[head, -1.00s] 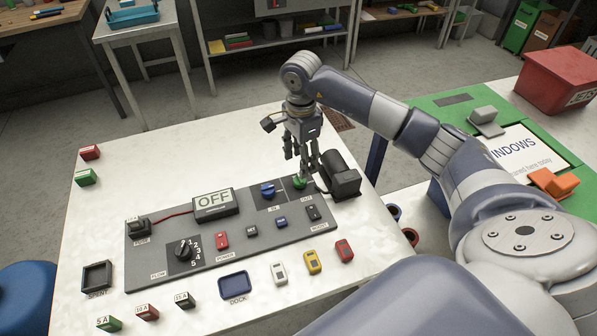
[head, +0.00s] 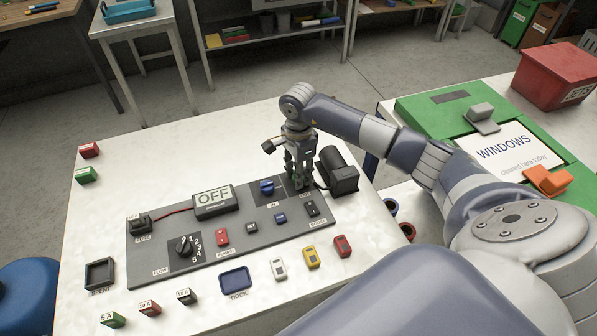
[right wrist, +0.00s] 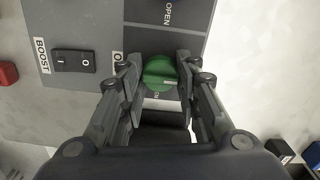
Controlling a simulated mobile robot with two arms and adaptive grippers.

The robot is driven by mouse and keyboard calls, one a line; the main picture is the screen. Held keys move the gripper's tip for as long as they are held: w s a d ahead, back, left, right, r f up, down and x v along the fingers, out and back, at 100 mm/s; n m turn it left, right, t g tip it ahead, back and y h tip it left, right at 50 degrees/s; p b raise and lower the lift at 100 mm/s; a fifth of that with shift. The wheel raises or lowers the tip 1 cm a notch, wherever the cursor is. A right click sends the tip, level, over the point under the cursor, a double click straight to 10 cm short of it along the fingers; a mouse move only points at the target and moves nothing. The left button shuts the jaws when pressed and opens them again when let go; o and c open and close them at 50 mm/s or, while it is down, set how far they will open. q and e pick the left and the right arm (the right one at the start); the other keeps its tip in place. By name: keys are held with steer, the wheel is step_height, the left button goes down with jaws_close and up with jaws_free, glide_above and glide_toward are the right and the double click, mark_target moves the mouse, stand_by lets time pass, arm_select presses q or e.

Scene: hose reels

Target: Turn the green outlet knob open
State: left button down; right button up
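The green outlet knob (right wrist: 160,72) shows in the right wrist view, at the edge of the dark panel, with "OPEN" lettering on the panel nearby. My right gripper (right wrist: 159,75) points down over it, with one finger on each side of the knob. The fingers look open, with narrow gaps to the knob. In the head view my right gripper (head: 299,182) is low at the panel's far right corner and hides the knob. My left gripper is not in view.
The grey panel (head: 207,235) carries a blue knob (head: 267,187) close left of my gripper, an OFF display (head: 213,200) and a black flow dial (head: 184,246). A black motor-like block (head: 340,173) stands close right. The table's left part is mostly clear.

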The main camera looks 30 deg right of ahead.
steer(key=shift+m, duration=0.3)
steer(key=m+b, duration=0.1)
steer(key=m, duration=0.1)
steer(key=shift+f+m+b, duration=0.1)
steer(key=shift+m+b, duration=0.3)
steer(key=m+b, duration=0.1)
steer(key=m, duration=0.4)
steer(key=shift+b, duration=0.35)
steer(key=m+b, duration=0.1)
steer(key=m, duration=0.4)
steer(key=shift+m, duration=2.3)
steer(key=shift+w+r, duration=0.1)
steer(key=shift+r, duration=0.1)
steer(key=o, duration=1.1)
